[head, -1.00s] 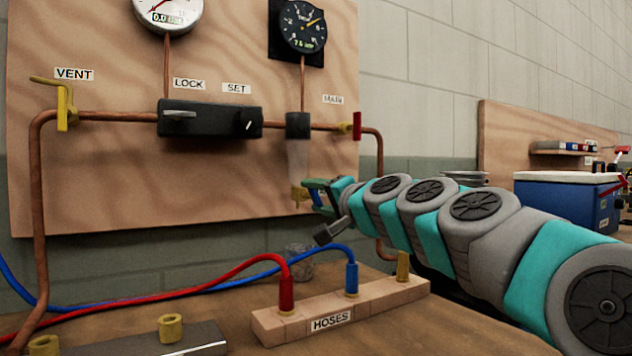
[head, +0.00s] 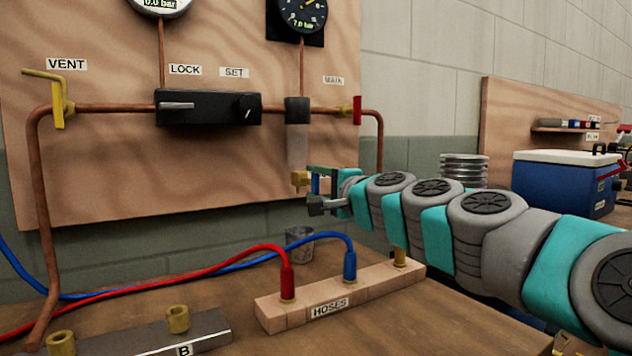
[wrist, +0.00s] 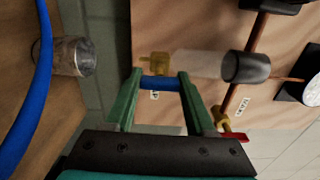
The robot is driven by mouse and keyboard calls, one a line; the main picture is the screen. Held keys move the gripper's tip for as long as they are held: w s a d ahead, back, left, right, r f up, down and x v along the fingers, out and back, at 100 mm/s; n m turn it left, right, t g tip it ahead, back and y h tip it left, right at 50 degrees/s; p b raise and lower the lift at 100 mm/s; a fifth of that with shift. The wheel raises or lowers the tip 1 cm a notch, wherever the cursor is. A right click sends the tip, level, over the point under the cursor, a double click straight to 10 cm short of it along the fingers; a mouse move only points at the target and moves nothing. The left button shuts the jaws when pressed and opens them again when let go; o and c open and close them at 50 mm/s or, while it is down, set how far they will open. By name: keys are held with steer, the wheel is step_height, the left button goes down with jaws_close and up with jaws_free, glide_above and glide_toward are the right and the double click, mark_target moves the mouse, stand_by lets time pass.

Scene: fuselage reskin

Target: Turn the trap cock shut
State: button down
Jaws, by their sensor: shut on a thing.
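The trap hangs under a black housing (head: 297,110) on the copper pipe, with a clear bowl (head: 297,150) and a brass trap cock (head: 299,179) at its bottom. The wrist view also shows the brass cock (wrist: 153,61), the bowl (wrist: 197,64) and the housing (wrist: 247,67). My gripper (wrist: 160,86) reaches in from the right in the head view (head: 316,182). Its green fingers are closed on a blue handle (wrist: 160,82) lying crosswise between the fingertips, right at the cock. How far the cock is turned is hard to tell.
A glass cup (head: 299,240) stands on the bench below the trap. The hose block (head: 340,298) with red and blue hoses is in front. The red-handled main valve (head: 357,110) is above right of the trap. A blue cooler (head: 565,185) stands farther right.

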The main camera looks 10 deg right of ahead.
steer(key=shift+c, duration=1.2)
jaws_free()
steer(key=shift+s+d, duration=0.1)
steer(key=v, duration=0.7)
steer(key=shift+s+b, duration=0.3)
steer(key=shift+b, duration=0.1)
